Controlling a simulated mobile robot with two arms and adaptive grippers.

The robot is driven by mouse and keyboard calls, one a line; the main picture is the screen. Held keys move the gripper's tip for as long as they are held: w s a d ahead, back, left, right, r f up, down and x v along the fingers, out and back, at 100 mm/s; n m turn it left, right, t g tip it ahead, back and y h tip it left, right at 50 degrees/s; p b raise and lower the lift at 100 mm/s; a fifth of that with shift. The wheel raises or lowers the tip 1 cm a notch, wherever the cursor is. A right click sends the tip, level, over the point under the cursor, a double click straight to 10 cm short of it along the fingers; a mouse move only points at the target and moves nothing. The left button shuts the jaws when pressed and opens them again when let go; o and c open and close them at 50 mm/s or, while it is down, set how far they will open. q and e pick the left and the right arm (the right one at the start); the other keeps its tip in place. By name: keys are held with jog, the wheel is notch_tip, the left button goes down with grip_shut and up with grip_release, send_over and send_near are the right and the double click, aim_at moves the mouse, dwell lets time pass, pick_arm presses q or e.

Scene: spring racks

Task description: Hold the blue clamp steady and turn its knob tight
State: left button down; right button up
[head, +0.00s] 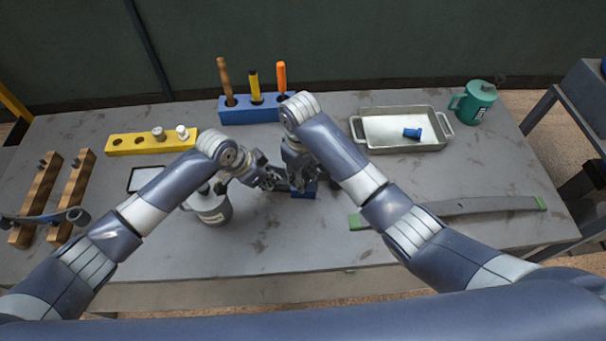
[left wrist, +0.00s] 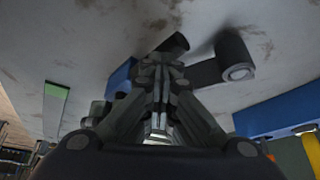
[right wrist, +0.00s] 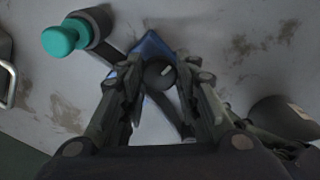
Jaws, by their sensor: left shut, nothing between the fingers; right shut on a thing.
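The blue clamp (head: 303,192) sits on the table below my grippers, partly hidden by them. Its blue body also shows in the right wrist view (right wrist: 150,45) and beside my left fingers in the left wrist view (left wrist: 122,78). My right gripper (right wrist: 160,70) is above the clamp, with its fingers closed on either side of the dark round knob (right wrist: 160,76), which has a pale mark. My left gripper (head: 274,180) is shut and empty at the clamp's left side. I cannot tell whether it touches the clamp. A dark bar with a rolled end (left wrist: 236,68) lies by the clamp.
A grey canister (head: 212,208) stands left of the clamp. A teal plug (right wrist: 62,40) sits by a dark rolled end. Behind are a blue tool holder (head: 235,115) and a metal tray (head: 405,148). A long flat strip (head: 470,206) lies at right. The front middle is clear.

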jog(key=m, duration=0.3)
jog(key=shift+a+m, duration=0.1)
jog(key=shift+m, duration=2.1)
jog(key=o, duration=1.1)
notch_tip(320, 180, up, 8)
jog(key=shift+a+f, duration=0.15)
jog(key=shift+f, duration=0.1)
